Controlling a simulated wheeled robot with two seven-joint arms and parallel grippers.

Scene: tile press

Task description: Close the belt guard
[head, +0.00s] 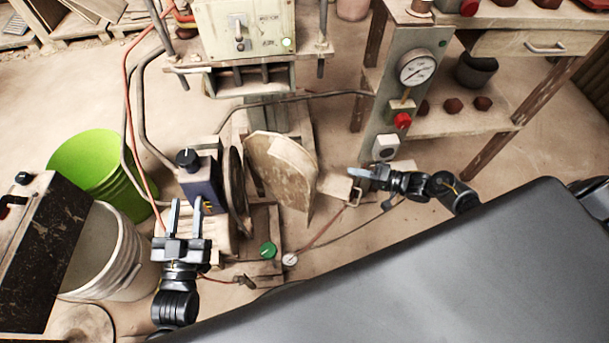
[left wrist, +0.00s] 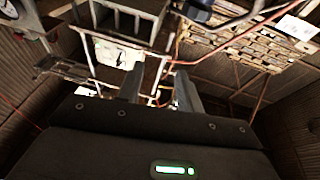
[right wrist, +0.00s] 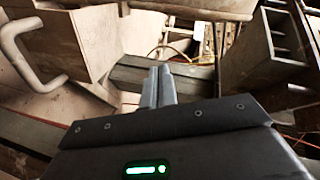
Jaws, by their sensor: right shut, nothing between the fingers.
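The belt guard (head: 283,170) is a worn beige plate with a rounded edge. In the head view it stands swung out to the right of the dark pulley wheel (head: 236,185), with a gap between them. A short beige piece with a metal handle (head: 354,196) is at its right. My right gripper (head: 358,173) is shut and empty, just above and beside that handle. A grey bent handle (right wrist: 35,62) shows left of the fingers in the right wrist view, apart from them. My left gripper (head: 186,215) is open and empty, in front of the dark blue motor box (head: 202,180).
A press frame (head: 247,30) stands behind. A gauge post (head: 412,75) with a red button and a bench are at the right. A green bucket (head: 95,160) and a white bucket (head: 122,262) are at the left. Hoses and cables run around the machine. A green knob (head: 267,250) is low in front.

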